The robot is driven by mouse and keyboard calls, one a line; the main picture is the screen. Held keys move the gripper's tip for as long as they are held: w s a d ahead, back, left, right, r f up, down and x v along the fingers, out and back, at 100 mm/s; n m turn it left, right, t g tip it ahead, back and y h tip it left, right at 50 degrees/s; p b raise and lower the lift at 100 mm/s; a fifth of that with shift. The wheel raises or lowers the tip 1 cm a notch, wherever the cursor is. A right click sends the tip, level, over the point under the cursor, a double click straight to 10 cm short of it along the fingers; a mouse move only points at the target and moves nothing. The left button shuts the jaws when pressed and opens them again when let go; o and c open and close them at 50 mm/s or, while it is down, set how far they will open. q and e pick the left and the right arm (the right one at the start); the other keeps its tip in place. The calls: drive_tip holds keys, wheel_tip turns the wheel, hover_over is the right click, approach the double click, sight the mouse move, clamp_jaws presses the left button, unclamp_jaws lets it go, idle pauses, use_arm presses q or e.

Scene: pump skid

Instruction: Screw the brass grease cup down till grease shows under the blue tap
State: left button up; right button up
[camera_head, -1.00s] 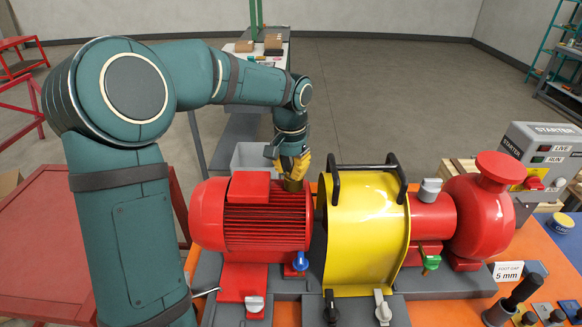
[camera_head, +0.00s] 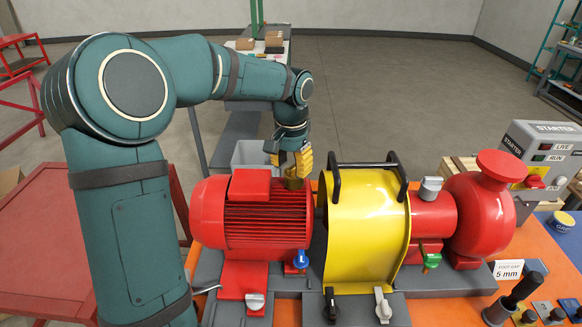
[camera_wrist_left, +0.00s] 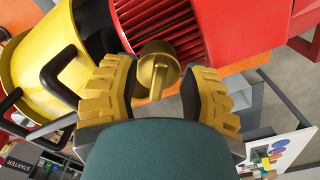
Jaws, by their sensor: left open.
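The brass grease cup (camera_wrist_left: 157,62) sits on the red motor (camera_head: 265,215) at its end near the yellow guard. In the left wrist view the cup stands between the two yellow fingers of my left gripper (camera_wrist_left: 155,88), with gaps on both sides. In the head view the left gripper (camera_head: 293,170) is just above the cup (camera_head: 293,183), open. The blue tap (camera_head: 301,260) is low on the front of the motor's right end. I cannot make out any grease under it. My right gripper is not in view.
The yellow guard (camera_head: 362,240) with black handles (camera_head: 335,180) stands close to the right of the cup. A red pump (camera_head: 480,215), a green tap (camera_head: 432,262) and a starter box (camera_head: 545,150) are further right. A grey bin (camera_head: 250,155) is behind the motor.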

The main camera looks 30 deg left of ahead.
sight(291, 167)
use_arm(q)
wheel_tip(291, 167, up, 11)
idle(0.4)
drive_tip(key=shift+r, duration=0.1)
idle(0.9)
